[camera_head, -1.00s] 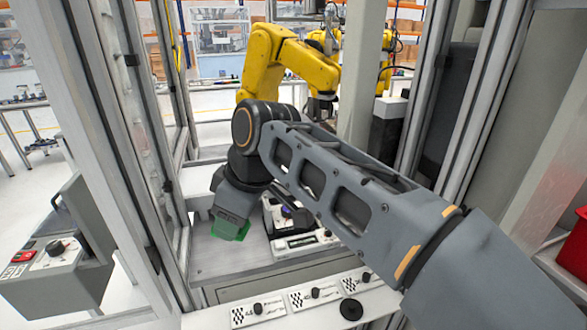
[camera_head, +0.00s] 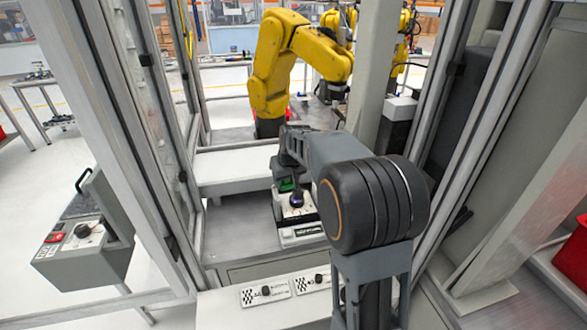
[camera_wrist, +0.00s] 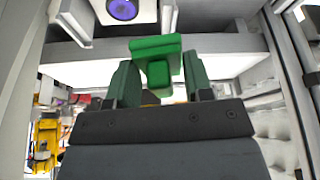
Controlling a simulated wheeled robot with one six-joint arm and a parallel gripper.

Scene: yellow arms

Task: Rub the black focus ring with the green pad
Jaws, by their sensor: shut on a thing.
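A white device (camera_head: 301,233) stands on the grey bench inside the frame. It carries a purple-blue lens (camera_head: 297,199), which also shows at the top edge of the wrist view (camera_wrist: 122,8). The black focus ring (camera_wrist: 108,13) shows as a dark rim around this lens, cut off by the picture edge. My gripper (camera_wrist: 160,78) is shut on the green pad (camera_wrist: 155,46). In the head view the pad (camera_head: 287,185) is small and partly hidden, just behind the lens. In the wrist view a gap shows between pad and lens.
Metal posts and clear panels stand close on the left. Small panels with black knobs (camera_head: 265,291) line the front ledge. A grey control box (camera_head: 80,248) stands at left. A yellow robot arm (camera_head: 270,70) stands behind. A red bin (camera_head: 580,230) is at right.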

